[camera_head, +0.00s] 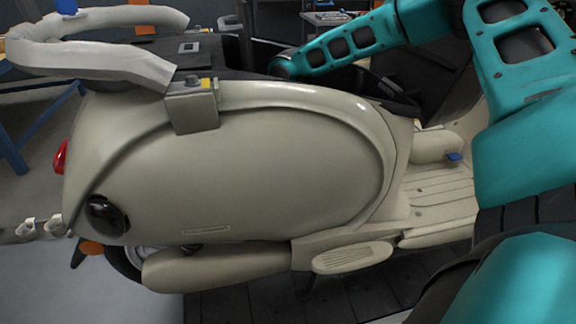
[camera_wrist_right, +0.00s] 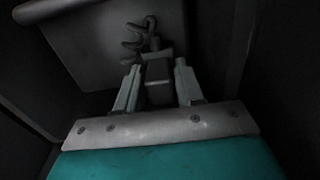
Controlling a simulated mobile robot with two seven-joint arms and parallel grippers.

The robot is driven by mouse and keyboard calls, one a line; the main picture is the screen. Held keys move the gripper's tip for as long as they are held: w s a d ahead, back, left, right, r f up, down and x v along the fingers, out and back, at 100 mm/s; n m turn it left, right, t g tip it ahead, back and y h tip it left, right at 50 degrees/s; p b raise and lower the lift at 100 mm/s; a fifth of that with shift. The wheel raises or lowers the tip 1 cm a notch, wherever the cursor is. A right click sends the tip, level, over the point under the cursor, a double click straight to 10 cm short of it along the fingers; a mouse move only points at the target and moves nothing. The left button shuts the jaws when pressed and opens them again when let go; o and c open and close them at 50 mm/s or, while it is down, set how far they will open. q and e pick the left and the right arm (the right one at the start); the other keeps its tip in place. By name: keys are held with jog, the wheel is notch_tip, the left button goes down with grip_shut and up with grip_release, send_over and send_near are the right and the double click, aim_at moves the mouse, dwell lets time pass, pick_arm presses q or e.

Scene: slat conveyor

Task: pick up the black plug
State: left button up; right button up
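In the right wrist view, the two pale fingers of my right gripper (camera_wrist_right: 158,82) stand apart on either side of a dark block (camera_wrist_right: 158,88), which may be the black plug. Narrow gaps seem to show between block and fingers, so it does not look clamped. In the head view, my right arm reaches behind the beige scooter body, and its gripper is hidden there. My left gripper is not in view.
The beige scooter (camera_head: 260,165) fills the head view, with a pale grab rail (camera_head: 95,57) at upper left. In the wrist view, a grey panel (camera_wrist_right: 95,50) and small metal hooks (camera_wrist_right: 135,42) lie just beyond the fingers. Dark walls close in on both sides.

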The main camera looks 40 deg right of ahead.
grip_shut()
jog(key=shift+r, duration=0.1)
notch_tip(320, 180, up, 40)
jog(key=p, duration=0.8)
dwell(3.5)
dwell(0.6)
